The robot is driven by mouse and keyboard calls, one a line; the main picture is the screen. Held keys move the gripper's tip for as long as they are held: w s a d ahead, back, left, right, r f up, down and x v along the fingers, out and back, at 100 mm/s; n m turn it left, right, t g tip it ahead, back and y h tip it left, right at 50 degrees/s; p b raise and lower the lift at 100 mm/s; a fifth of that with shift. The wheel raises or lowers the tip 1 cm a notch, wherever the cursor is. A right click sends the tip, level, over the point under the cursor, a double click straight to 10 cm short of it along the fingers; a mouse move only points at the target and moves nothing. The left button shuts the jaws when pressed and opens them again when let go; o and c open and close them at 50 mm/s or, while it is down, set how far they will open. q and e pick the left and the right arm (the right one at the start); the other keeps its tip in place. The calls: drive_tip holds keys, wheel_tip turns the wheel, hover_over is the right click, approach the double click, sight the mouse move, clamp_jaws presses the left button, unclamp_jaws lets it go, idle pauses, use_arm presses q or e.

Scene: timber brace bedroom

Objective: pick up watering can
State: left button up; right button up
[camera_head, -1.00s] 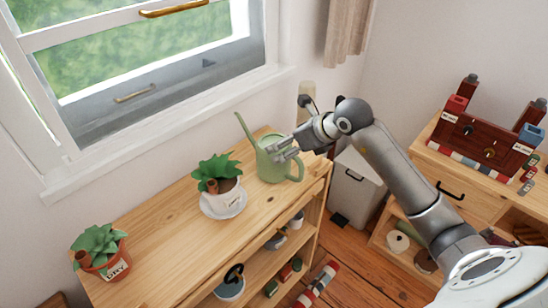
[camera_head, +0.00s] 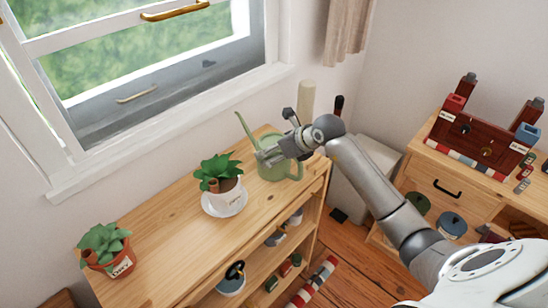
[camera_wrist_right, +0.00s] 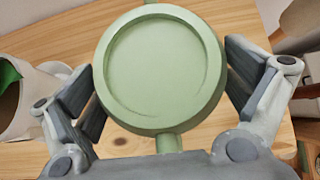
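The green watering can (camera_head: 282,172) stands upright at the right end of the wooden shelf top, its thin spout pointing up and to the left. In the right wrist view the can's round top (camera_wrist_right: 163,68) fills the middle, with a handle part at the bottom edge. My right gripper (camera_head: 268,153) is at the top of the can and hides part of it. In the wrist view its two fingers (camera_wrist_right: 165,85) are spread on either side of the can, close to its sides; firm contact cannot be seen. My left gripper is not in view.
A white pot with a green plant (camera_head: 221,188) stands on a saucer left of the can. A terracotta pot (camera_head: 112,262) stands further left. The window (camera_head: 150,60) is behind. A grey bin (camera_head: 362,178) and a wooden cabinet (camera_head: 455,180) are to the right.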

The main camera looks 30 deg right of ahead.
drive_tip(key=c, duration=1.4)
drive_tip(key=shift+w+r, duration=0.15)
drive_tip(key=shift+c, duration=0.3)
